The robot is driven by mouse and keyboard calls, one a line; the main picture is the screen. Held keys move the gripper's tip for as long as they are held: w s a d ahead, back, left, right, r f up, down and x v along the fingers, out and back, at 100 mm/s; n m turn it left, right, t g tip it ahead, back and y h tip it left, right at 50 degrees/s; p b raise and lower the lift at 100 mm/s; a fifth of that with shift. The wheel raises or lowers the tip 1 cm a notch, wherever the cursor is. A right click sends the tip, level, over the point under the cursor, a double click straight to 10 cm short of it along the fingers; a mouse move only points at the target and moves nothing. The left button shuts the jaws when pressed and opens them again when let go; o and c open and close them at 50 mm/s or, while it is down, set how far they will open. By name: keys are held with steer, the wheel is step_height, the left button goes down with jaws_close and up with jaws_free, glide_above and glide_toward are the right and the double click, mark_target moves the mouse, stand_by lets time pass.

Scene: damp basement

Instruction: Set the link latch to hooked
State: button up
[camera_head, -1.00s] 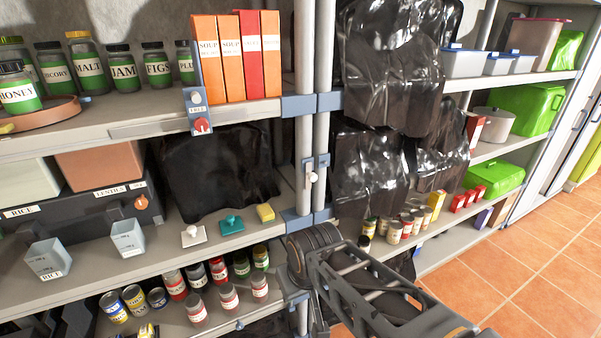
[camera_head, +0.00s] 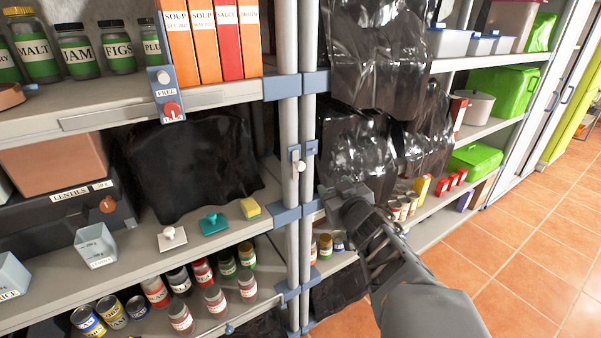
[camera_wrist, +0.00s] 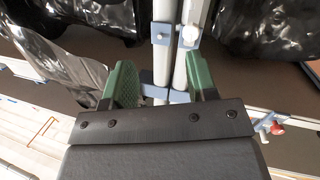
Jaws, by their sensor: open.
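The link latch (camera_head: 296,160) is a small blue-grey fitting with a pale knob, on the two grey posts where the shelf units meet. A small blue bracket (camera_head: 311,147) sits beside it on the right post. Its state is too small to tell. In the wrist view the latch (camera_wrist: 190,36) shows at the top centre, beyond my fingers. My gripper (camera_head: 343,192) is to the right of the latch and a little lower, apart from it. Its green fingers (camera_wrist: 163,80) are spread and empty, with the posts showing between them.
A panel with a red knob (camera_head: 172,109) and a "FREE" label hangs on the left shelf edge. Black plastic sheets (camera_head: 372,60) hang at the right unit. Jars and cans (camera_head: 215,298) stand on the lower shelf. The tiled floor (camera_head: 530,240) at right is clear.

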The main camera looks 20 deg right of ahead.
steer(key=s+a+n+t+y, duration=0.1)
steer(key=n+y, duration=0.1)
steer(key=y, duration=0.2)
steer(key=p, duration=0.7)
glide_toward(302, 168)
steer(key=w, duration=0.3)
steer(key=shift+n, duration=0.4)
steer(key=w, duration=0.5)
steer(key=w+a, duration=0.1)
steer(key=w, duration=0.1)
steer(key=shift+w+f, duration=0.2)
steer(key=shift+w, duration=0.2)
steer(key=shift+y, duration=0.3)
jaws_close()
